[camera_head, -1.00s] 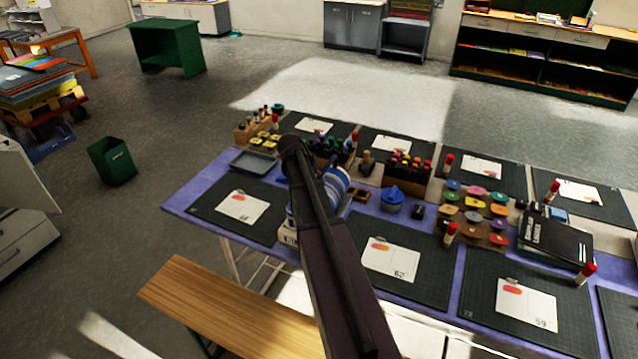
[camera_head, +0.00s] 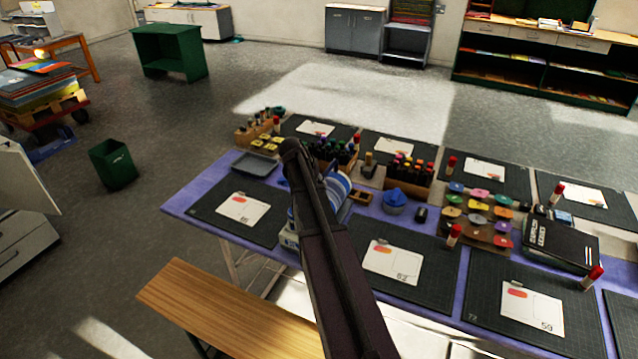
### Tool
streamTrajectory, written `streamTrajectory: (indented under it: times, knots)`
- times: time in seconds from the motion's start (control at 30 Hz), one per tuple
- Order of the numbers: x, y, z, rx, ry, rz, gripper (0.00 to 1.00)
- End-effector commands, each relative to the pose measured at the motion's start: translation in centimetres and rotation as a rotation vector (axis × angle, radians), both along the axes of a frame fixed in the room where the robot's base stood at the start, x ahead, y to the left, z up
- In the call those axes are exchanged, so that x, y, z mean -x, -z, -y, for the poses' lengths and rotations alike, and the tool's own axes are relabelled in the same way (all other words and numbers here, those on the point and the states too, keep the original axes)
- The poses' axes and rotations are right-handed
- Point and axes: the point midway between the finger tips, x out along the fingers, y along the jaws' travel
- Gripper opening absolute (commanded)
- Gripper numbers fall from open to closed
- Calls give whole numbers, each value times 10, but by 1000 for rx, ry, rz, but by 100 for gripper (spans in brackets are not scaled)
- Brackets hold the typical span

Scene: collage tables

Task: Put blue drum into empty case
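A round blue-lidded pot (camera_head: 396,199), the likeliest blue drum, stands on the purple table cover between dark cutting mats. A small brown wooden case (camera_head: 360,197) with open compartments sits just left of it and looks empty, though it is small in view. A flat grey tray (camera_head: 254,164) at the table's left also looks empty; I cannot tell which is the case meant. A blue and white rounded object (camera_head: 338,188) is partly hidden behind my dark arm. My arm crosses the centre of the view, and my gripper is not visible.
Wooden holders with markers (camera_head: 408,170) stand behind the pot. A rack of coloured discs (camera_head: 478,212), red-capped glue sticks (camera_head: 453,235) and a black binder (camera_head: 558,243) are to the right. A wooden bench (camera_head: 225,310) runs along the near side.

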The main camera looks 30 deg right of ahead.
Motion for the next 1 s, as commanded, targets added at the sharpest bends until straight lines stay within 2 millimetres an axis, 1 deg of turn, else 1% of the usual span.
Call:
streamTrajectory:
  times: [0.03, 0.2, 0.77, 0.8, 0.87, 0.9, 0.93, 1.0]
  knots:
    - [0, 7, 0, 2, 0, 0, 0]
    - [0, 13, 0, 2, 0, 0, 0]
    - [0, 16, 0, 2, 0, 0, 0]
    - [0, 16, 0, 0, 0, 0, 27]
    - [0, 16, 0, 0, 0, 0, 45]
    - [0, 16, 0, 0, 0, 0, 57]
    - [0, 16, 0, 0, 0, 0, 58]
    - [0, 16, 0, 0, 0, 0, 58]
